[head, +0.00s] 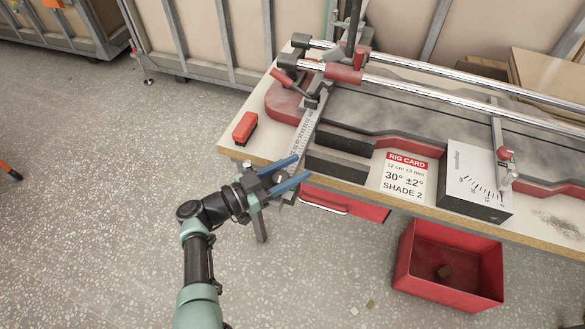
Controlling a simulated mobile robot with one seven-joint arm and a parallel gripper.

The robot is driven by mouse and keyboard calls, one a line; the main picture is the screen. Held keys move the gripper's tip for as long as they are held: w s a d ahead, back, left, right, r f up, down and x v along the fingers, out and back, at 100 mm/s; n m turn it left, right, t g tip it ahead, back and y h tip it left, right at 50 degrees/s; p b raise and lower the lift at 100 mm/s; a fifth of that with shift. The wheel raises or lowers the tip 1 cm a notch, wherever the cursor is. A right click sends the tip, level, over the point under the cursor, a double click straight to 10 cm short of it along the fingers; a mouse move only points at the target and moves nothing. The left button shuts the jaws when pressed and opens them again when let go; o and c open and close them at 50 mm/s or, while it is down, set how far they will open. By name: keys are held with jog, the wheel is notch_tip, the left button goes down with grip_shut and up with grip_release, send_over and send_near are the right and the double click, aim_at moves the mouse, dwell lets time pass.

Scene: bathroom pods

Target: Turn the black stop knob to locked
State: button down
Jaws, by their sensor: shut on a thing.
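My gripper (302,166), with two blue fingers, is at the front left edge of the workbench, over the lower end of the metal scale bar (302,135). Its fingers are closed around a small dark part at that end, which I take to be the black stop knob (280,178). The fingers and gripper body hide most of the knob, so its turn position and any locked mark cannot be read.
A red-and-black block (244,128) lies left of the bar. Dark blocks (337,165), a rig card (404,176) and a grey gauge box (476,184) are to the right. Chrome rails (440,92) run behind.

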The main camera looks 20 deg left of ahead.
jog(key=c, duration=0.6)
grip_release()
jog(key=v, duration=1.3)
